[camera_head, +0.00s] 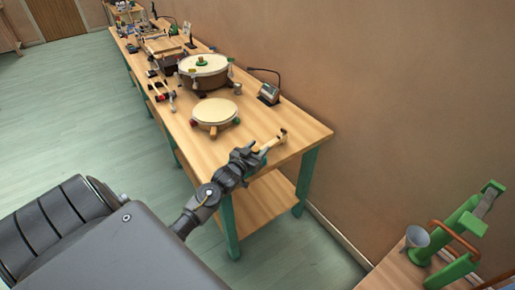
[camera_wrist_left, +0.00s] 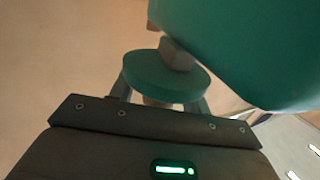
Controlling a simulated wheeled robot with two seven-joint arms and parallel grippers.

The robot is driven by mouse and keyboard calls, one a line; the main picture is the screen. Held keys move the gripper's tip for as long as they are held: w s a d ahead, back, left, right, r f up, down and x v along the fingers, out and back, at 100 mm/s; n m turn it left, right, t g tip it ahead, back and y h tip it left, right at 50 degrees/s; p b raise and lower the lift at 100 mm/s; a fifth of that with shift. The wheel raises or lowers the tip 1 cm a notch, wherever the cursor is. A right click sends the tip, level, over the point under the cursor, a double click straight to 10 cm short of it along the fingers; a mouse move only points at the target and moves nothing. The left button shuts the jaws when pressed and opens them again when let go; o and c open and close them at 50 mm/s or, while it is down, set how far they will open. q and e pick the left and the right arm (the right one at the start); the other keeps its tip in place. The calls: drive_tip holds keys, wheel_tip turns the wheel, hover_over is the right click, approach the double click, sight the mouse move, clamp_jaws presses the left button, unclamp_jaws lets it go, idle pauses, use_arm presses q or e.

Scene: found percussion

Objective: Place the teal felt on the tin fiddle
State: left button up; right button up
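My left gripper (camera_head: 262,152) is at the near end of the workbench, beside a wooden piece with a dark tip (camera_head: 279,138). In the left wrist view a round teal pad, seemingly the teal felt (camera_wrist_left: 150,78), sits between the two fingers, with a pale stem under it. The fingers appear shut on it. A large teal surface (camera_wrist_left: 245,45) fills the upper right there. I cannot surely identify the tin fiddle; the wooden piece may be part of it. My right gripper is out of view.
The workbench (camera_head: 190,135) runs along the wall. A small round drum (camera_head: 214,110), a larger drum (camera_head: 204,70) and a dark box with a bent stalk (camera_head: 269,94) stand on it. A green device (camera_head: 470,220) and a grey cup (camera_head: 417,237) are at lower right.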

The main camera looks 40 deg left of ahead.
use_arm(q)
drive_tip(key=shift+r, duration=0.25)
drive_tip(key=shift+s+f, duration=0.15)
drive_tip(key=shift+s, duration=0.2)
drive_tip(key=s+d+b, duration=0.1)
drive_tip(key=s, duration=1)
drive_tip(key=shift+s+r, duration=0.15)
drive_tip(key=shift+r, duration=0.25)
drive_tip(key=shift+d, duration=0.15)
